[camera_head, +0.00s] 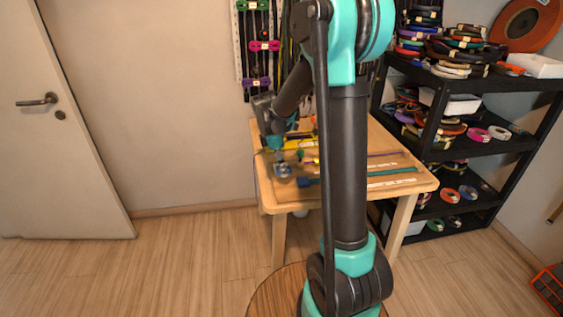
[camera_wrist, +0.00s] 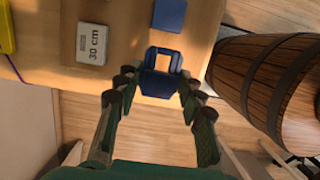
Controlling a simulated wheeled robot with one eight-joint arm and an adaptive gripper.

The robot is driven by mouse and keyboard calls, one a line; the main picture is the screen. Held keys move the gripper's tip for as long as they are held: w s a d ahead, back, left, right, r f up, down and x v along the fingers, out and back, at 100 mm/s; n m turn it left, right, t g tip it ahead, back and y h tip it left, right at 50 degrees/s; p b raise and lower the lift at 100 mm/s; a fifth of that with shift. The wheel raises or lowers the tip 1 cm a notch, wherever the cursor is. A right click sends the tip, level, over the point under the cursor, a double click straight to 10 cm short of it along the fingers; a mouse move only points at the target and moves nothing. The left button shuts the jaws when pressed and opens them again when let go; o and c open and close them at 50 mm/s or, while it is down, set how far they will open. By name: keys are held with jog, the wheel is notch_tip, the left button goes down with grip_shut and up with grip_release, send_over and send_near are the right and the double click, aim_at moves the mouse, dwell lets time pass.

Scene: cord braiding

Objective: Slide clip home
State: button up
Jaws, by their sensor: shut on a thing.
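In the wrist view, a blue clip (camera_wrist: 157,85) with an open rectangular frame at its far end sits between the two fingers of my gripper (camera_wrist: 157,82). My gripper is shut on it at the table's edge. A separate blue block (camera_wrist: 169,15) lies on the table beyond the clip, with a gap of wood between them. In the head view, my gripper (camera_head: 283,166) is over the near left part of the wooden table (camera_head: 285,196); the clip is too small there to make out clearly.
A white label block marked 30 cm (camera_wrist: 93,45) and a yellow object (camera_wrist: 5,25) lie left of the clip. A wooden barrel (camera_wrist: 265,80) stands beyond the table edge. A teal cord (camera_head: 385,173) lies on the table. A black shelf (camera_head: 470,140) stands at right.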

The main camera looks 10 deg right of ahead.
aim_at(284, 186)
jog(key=shift+a+x, duration=0.2)
jog(key=shift+x, duration=0.85)
jog(key=shift+a+x, duration=0.25)
jog(key=shift+x, duration=0.75)
jog(key=shift+a+x, duration=0.2)
jog(key=shift+x, duration=0.85)
jog(key=shift+f, duration=0.25)
jog(key=o, duration=1.2)
jog(key=shift+c, duration=0.2)
jog(key=shift+r, duration=0.1)
jog(key=shift+v, duration=2.9)
jog(key=shift+s, duration=0.1)
jog(key=s+d+m+t+y, duration=0.1)
jog(key=s+d+m+t, duration=0.1)
jog(key=s+m, duration=0.7)
jog(key=s+d+f+m+t+y, duration=0.1)
jog(key=s+d+m+t, duration=0.1)
jog(key=s+m, duration=0.7)
jog(key=s+d, duration=0.1)
jog(key=s, duration=0.3)
jog(key=shift+f, duration=0.3)
